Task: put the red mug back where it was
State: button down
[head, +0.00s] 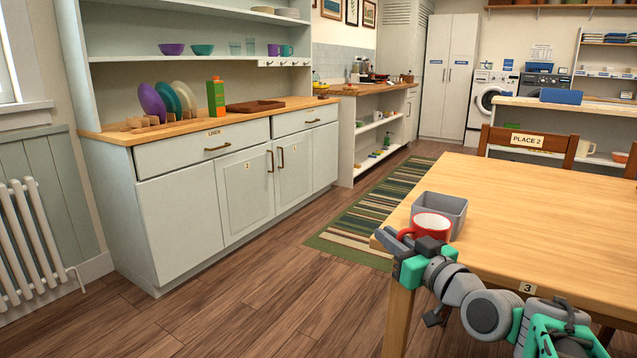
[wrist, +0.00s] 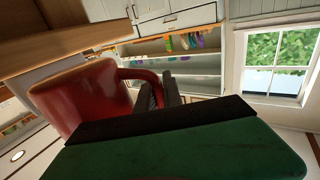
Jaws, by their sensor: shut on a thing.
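The red mug (head: 432,225), white inside, is at the near left corner of the wooden table in the head view, opening upward. My gripper (head: 408,242) is beside it at the table edge, its fingers partly hidden by its own body. In the wrist view the red mug (wrist: 88,95) fills the left side. Its handle reaches between the fingers of my gripper (wrist: 160,92), which are shut on it. I cannot tell whether the mug's base touches anything; its lower part is hidden in the head view.
A grey open bin (head: 457,208) stands on the table (head: 540,230) just behind the mug. The tabletop beyond is clear. A long sideboard (head: 190,190) holds plates, a green carton (head: 215,97) and a wooden tray (head: 255,106). A striped rug (head: 375,215) and open floor lie between.

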jog(key=s+f+m+t+h+p, duration=0.1)
jog(key=s+f+m+h, duration=0.1)
jog(key=s+f, duration=0.7)
jog(key=w+r+p, duration=0.2)
jog(key=r+p, duration=1.1)
jog(key=p, duration=0.6)
jog(key=w+d+r+p, duration=0.1)
jog(key=w+r+p, duration=0.1)
jog(key=r+p, duration=1.1)
jog(key=p, duration=0.7)
jog(key=shift+d+r+h, duration=0.2)
jog(key=shift+h, duration=0.2)
jog(key=shift+f, duration=0.1)
